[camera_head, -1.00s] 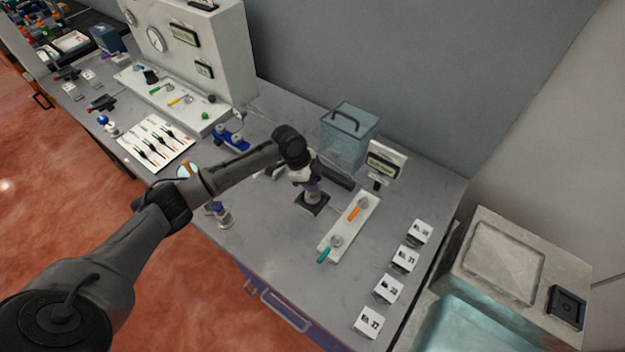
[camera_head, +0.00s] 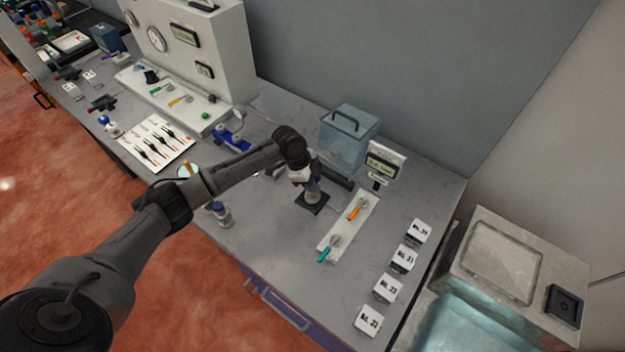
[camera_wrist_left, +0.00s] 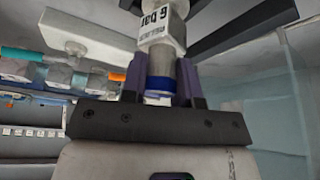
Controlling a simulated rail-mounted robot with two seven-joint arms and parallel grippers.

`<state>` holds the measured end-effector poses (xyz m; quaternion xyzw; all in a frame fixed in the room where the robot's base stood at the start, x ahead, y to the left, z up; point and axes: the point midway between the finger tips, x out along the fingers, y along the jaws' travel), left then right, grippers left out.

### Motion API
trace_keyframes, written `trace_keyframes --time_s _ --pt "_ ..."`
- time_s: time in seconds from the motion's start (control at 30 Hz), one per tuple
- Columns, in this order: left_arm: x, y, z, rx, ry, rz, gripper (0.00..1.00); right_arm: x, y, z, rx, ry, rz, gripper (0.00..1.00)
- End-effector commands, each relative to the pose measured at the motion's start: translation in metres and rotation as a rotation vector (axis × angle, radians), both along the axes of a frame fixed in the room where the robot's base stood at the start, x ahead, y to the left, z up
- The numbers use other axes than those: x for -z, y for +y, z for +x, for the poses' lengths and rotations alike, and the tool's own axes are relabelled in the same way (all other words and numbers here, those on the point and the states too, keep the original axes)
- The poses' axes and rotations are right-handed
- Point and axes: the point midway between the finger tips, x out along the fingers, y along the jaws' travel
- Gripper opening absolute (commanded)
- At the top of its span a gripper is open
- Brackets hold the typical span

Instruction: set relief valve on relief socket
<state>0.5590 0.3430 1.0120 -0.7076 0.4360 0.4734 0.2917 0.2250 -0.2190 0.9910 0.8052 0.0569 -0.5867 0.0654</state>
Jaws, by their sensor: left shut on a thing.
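My left gripper (camera_head: 312,190) points down over a small dark square base (camera_head: 318,208) on the grey bench. In the left wrist view its purple fingers (camera_wrist_left: 160,85) are shut on the relief valve (camera_wrist_left: 160,30), a grey cylinder with a blue band and a white label reading "6 bar". In the head view the valve is mostly hidden by the gripper. I cannot tell whether the valve touches the dark base, and no separate relief socket can be made out. My right gripper is not in view.
A white board (camera_head: 338,243) with teal and orange handles lies just right of the gripper. A display (camera_head: 385,165) and a clear handled box (camera_head: 345,150) stand behind. A grey cylindrical part (camera_head: 223,216) stands near the front edge.

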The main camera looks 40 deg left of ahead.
Motion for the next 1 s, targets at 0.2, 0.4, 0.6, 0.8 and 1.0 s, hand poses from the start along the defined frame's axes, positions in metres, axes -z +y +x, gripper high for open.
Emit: trace_keyframes --time_s 0.2,0.4,0.6,0.8,1.0 --pt "0.0 0.0 0.0 0.001 -0.002 0.0 0.0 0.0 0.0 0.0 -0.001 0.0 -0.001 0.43" --pt "0.001 0.0 0.0 0.001 -0.002 0.0 0.0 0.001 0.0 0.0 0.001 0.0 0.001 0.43" --pt "0.004 0.0 0.0 0.001 -0.002 -0.001 0.0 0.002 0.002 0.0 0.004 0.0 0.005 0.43" --pt "0.008 0.0 0.0 0.001 -0.002 -0.001 0.0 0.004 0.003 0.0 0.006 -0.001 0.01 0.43" --pt "0.011 0.0 0.0 0.001 -0.002 -0.001 0.0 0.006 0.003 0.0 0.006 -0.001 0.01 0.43"
